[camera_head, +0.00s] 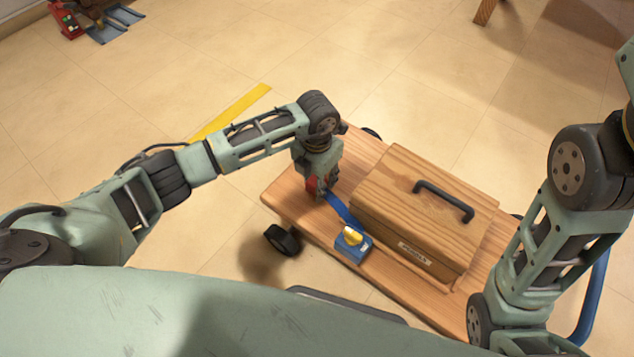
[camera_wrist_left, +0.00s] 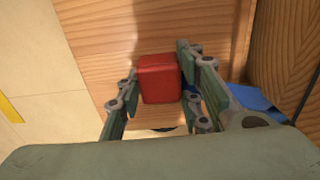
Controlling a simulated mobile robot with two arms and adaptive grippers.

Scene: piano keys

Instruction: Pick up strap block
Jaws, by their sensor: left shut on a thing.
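A red block (camera_head: 311,187) stands at the left part of the wooden cart, by one end of a blue strap (camera_head: 341,210). The strap runs to a blue block with a yellow knob (camera_head: 352,242) near the cart's front edge. My left gripper (camera_head: 317,182) points down at the red block and partly hides it. In the left wrist view, the red block (camera_wrist_left: 159,78) sits between the fingers of my left gripper (camera_wrist_left: 160,86), which is shut on it. Wood shows behind the block; whether it touches the cart is unclear. My right gripper is out of view.
A wooden box (camera_head: 425,212) with a black handle (camera_head: 443,200) and a label stands on the cart (camera_head: 290,196), close right of the strap. My right arm is over the cart's right end. Tiled floor with a yellow stripe (camera_head: 232,112) lies behind.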

